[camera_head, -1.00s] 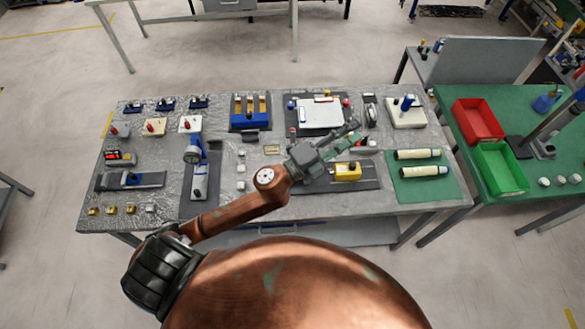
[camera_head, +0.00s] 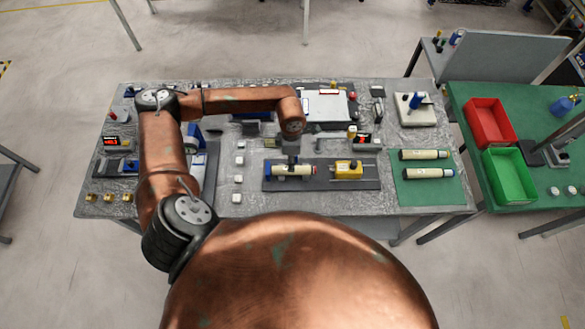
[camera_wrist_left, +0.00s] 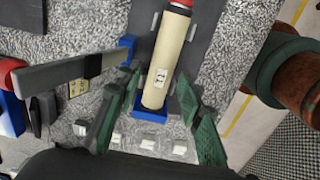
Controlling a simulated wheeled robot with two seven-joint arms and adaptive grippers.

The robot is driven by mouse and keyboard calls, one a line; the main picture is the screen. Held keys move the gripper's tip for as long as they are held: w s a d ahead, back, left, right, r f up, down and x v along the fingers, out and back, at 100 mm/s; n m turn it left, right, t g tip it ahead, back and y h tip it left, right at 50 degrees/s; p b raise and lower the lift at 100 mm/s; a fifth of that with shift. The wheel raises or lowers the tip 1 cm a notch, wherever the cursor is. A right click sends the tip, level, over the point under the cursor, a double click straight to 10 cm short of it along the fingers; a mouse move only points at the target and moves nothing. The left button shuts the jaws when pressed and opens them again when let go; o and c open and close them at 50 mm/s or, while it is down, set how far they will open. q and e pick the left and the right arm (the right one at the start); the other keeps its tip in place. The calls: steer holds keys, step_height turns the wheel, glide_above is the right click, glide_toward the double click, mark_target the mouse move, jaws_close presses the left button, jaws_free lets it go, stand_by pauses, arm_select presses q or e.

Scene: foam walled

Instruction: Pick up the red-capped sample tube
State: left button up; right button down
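The red-capped sample tube (camera_head: 294,170) lies on its side, cream-coloured, on a dark mat (camera_head: 330,185) with a blue rest at its left end. My left gripper (camera_head: 291,160) points down over its middle and partly covers it in the head view. In the left wrist view, the tube's cream body (camera_wrist_left: 168,55) with a white label runs between the two green fingers of the left gripper (camera_wrist_left: 160,80). The fingers are spread with gaps on both sides of the tube. The red cap is cut off at the top edge. My right gripper is out of view.
A yellow block (camera_head: 347,170) sits right of the tube on the mat. Two more cream tubes lie on a green mat (camera_head: 400,190). Small white blocks (camera_head: 239,160) stand in a column to the left. Red (camera_head: 490,122) and green (camera_head: 509,176) bins are on the side table.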

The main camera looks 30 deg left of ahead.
arm_select(q)
steer(key=f, duration=0.1)
steer(key=f+p, duration=0.1)
steer(key=f, duration=0.3)
steer(key=shift+s+d+f+p, duration=0.1)
steer(key=shift+s+f+p, duration=0.05)
steer(key=shift+s+p, duration=0.15)
steer(key=shift+w+f, duration=0.1)
steer(key=shift+f, duration=0.35)
jaws_close()
steer(key=shift+r, duration=0.1)
